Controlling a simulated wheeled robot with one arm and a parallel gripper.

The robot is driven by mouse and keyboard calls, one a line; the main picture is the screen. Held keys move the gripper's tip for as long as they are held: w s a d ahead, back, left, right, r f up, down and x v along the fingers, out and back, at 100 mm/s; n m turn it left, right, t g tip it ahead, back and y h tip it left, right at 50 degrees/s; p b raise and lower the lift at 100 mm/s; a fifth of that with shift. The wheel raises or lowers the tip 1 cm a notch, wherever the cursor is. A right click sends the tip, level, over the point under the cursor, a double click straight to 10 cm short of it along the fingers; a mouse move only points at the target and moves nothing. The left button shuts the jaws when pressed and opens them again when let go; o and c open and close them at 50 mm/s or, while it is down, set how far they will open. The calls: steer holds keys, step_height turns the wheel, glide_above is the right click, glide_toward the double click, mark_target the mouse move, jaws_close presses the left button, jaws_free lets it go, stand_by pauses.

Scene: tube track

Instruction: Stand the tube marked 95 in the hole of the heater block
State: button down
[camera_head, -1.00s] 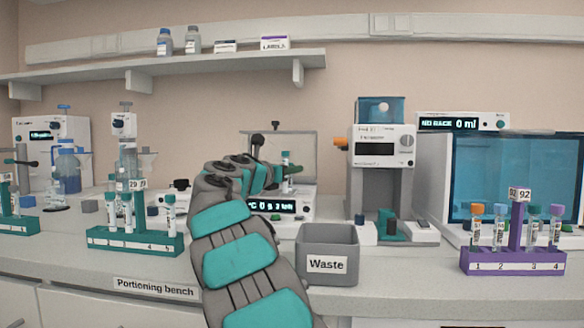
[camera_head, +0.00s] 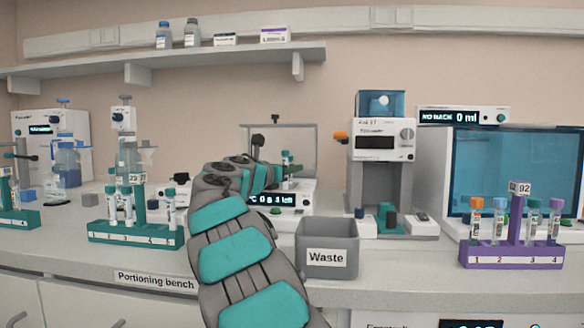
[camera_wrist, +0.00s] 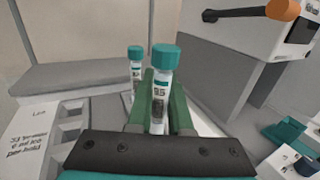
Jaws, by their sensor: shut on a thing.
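My gripper (camera_wrist: 160,115) is shut on a clear tube (camera_wrist: 159,98) with a teal cap. Its label appears to read 95. The tube stands upright between the green fingers, and its lower end is hidden by my gripper. A second teal-capped tube (camera_wrist: 135,70) stands just behind and left; its mark is too small to read. In the head view, my gripper (camera_head: 277,175) is at the white heater unit (camera_head: 300,198) with a lit display. A teal-capped tube (camera_head: 286,160) shows beside the fingers. The hole of the block is hidden from both views.
A grey waste bin (camera_head: 327,245) stands right of my arm, near the front. A teal tube rack (camera_head: 130,236) is at left and a purple rack (camera_head: 510,258) at right. A white instrument (camera_head: 383,142) with an orange knob stands right of the heater.

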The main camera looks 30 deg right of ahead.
steer(key=shift+f, duration=0.45)
steer(key=c, duration=0.8)
jaws_free()
steer(key=shift+o, duration=0.2)
steer(key=shift+v, duration=3.9)
